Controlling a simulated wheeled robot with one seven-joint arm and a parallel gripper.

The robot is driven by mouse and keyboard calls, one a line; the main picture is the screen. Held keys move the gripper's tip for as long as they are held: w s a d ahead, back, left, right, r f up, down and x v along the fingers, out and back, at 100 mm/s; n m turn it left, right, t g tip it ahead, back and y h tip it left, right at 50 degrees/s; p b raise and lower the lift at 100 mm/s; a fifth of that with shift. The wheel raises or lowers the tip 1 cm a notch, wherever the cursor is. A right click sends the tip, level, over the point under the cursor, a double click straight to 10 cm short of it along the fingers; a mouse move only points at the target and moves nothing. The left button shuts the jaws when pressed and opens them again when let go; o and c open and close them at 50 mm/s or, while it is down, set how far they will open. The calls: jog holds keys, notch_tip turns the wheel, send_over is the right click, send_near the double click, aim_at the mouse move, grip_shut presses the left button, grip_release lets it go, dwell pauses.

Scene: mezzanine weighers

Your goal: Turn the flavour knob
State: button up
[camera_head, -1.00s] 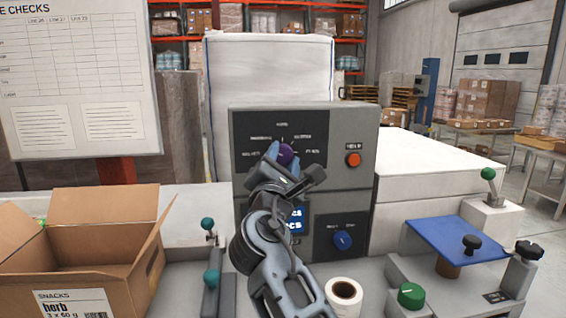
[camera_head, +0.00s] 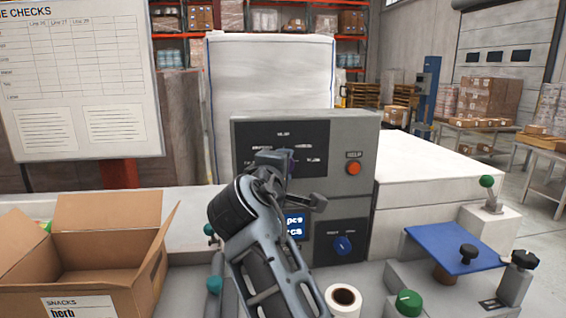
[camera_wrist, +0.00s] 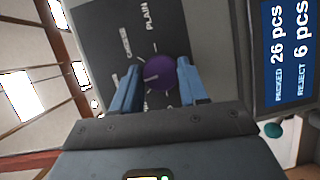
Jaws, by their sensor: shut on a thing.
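The flavour knob is a round purple knob (camera_wrist: 158,72) on the dark upper panel (camera_head: 262,140) of a grey control box. In the wrist view labels ring it, one reading PLAIN, and a pale line crosses its face. My gripper (camera_wrist: 157,84) has its two blue fingers on opposite sides of the knob, shut on it. In the head view my gripper (camera_head: 285,162) is in front of the dial, and only a sliver of the knob shows past it. Several dial labels are too small to read there.
An orange button (camera_head: 353,168) and a blue knob (camera_head: 342,245) are on the same box. A display (camera_wrist: 286,50) reads PACKED 26 pcs, REJECT 6 pcs. An open carton (camera_head: 75,270) stands left, a paper roll (camera_head: 343,298) in front, and a blue plate (camera_head: 455,247) right.

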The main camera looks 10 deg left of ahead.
jog(key=shift+d+m+g+y+p, duration=0.1)
jog(key=shift+m+g+y+p, duration=0.5)
jog(key=shift+m, duration=0.65)
jog(key=shift+d+m+g+y+p, duration=0.1)
jog(key=shift+m+g+y+p, duration=0.5)
jog(key=shift+m, duration=0.7)
jog(key=shift+d+m+g+y+p, duration=0.1)
jog(key=shift+m+g+y+p, duration=0.25)
jog(key=shift+m+p, duration=0.65)
jog(key=shift+m, duration=0.35)
jog(key=shift+a, duration=0.1)
jog(key=o, duration=1)
jog(key=shift+w+r, duration=0.1)
jog(key=shift+o, duration=0.2)
jog(key=b+v, duration=0.1)
jog(key=v, duration=0.6)
jog(key=shift+s+b, duration=0.3)
jog(key=shift+s, duration=0.1)
